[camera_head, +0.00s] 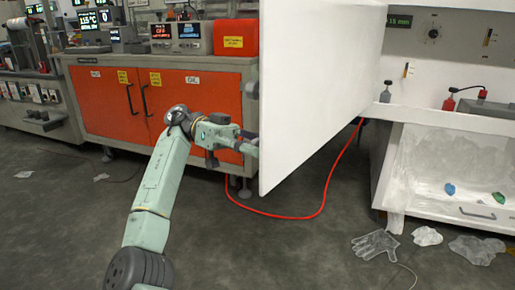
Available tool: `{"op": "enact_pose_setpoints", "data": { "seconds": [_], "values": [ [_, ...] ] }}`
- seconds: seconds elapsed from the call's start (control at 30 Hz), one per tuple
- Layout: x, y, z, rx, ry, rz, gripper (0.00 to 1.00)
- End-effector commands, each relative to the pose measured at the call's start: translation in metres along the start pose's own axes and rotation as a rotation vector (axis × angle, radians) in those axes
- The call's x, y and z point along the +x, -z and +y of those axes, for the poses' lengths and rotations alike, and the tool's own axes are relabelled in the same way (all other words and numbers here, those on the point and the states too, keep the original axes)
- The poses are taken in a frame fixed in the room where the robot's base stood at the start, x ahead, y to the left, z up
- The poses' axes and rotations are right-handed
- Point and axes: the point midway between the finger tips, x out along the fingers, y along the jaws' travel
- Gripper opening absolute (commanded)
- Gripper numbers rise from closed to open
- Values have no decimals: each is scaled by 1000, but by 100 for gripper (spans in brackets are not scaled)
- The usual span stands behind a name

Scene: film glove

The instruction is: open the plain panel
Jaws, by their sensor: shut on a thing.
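The plain panel (318,85) is a large blank white door in the middle of the head view. It stands out at an angle from the white cabinet on the right, swung away from the front. My gripper (252,143) is at the panel's left edge, low down, and is shut on the panel there. The fingertips are partly hidden by the edge, so the exact part held cannot be seen. A small grey piece (252,90) shows at the same edge, higher up.
The white cabinet (450,60) has a lower bin (470,212) with plastic film. A clear glove (375,243) and crumpled film (476,249) lie on the floor. A red hose (300,217) runs under the panel. An orange-doored bench (105,103) stands behind my arm.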

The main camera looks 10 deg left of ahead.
Motion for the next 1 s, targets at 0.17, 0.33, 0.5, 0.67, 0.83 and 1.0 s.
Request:
{"op": "enact_pose_setpoints", "data": {
  "seconds": [0.17,0.33,0.5,0.67,0.83,1.0],
  "values": [
    [0,3,0,3,2,3,0],
    [0,2,0,2,2,3,37],
    [0,1,0,1,1,1,48],
    [0,1,0,0,0,1,51],
    [0,0,0,0,0,1,51],
    [0,0,0,0,1,1,51]
  ]
}}
